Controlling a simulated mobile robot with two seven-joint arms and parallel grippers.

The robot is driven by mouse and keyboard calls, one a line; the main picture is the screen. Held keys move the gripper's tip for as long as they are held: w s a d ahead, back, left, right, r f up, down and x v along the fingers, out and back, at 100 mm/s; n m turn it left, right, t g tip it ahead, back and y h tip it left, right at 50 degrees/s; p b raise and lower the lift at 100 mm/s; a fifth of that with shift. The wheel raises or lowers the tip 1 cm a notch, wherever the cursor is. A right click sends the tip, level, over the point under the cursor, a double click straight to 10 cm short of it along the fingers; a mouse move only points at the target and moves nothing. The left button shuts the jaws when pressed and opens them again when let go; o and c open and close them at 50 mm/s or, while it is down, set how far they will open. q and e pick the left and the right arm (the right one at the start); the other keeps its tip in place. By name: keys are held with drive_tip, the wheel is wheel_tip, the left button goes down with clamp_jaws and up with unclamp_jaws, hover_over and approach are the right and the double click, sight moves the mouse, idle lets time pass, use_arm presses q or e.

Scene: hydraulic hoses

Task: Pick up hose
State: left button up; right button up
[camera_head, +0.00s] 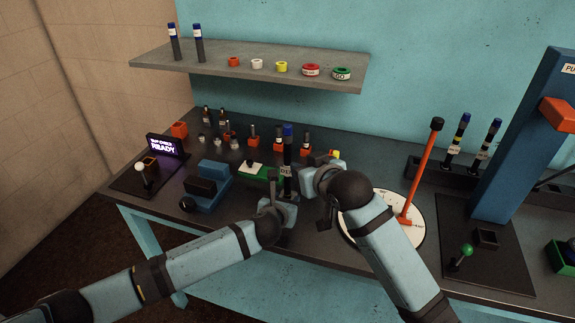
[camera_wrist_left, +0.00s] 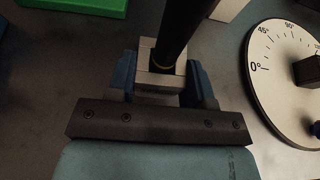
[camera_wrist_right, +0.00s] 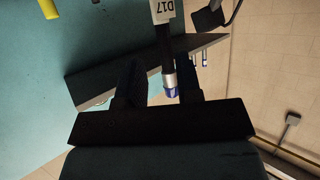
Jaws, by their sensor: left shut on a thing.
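A black hose (camera_head: 288,160) with a blue end stands upright near the front edge of the workbench. My left gripper (camera_head: 283,200) is shut on its lower metal fitting (camera_wrist_left: 160,72), which shows between the fingers in the left wrist view. My right gripper (camera_head: 306,172) is close beside the hose at its right. In the right wrist view, the hose's white D17 label (camera_wrist_right: 163,11) and blue tip (camera_wrist_right: 171,92) show, with the hose between the spread fingers, nearer the right one. Whether a finger touches it cannot be told.
A white angle dial (camera_head: 415,232) with an orange lever (camera_head: 420,175) is at the right. A shelf (camera_head: 225,66) with two hoses and coloured rings hangs above the back.

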sight(289, 161)
drive_tip(key=x, duration=0.7)
drive_tip(key=shift+w+a, duration=0.2)
drive_tip(key=shift+a, duration=0.05)
drive_tip(key=shift+c, duration=0.4)
clamp_jaws()
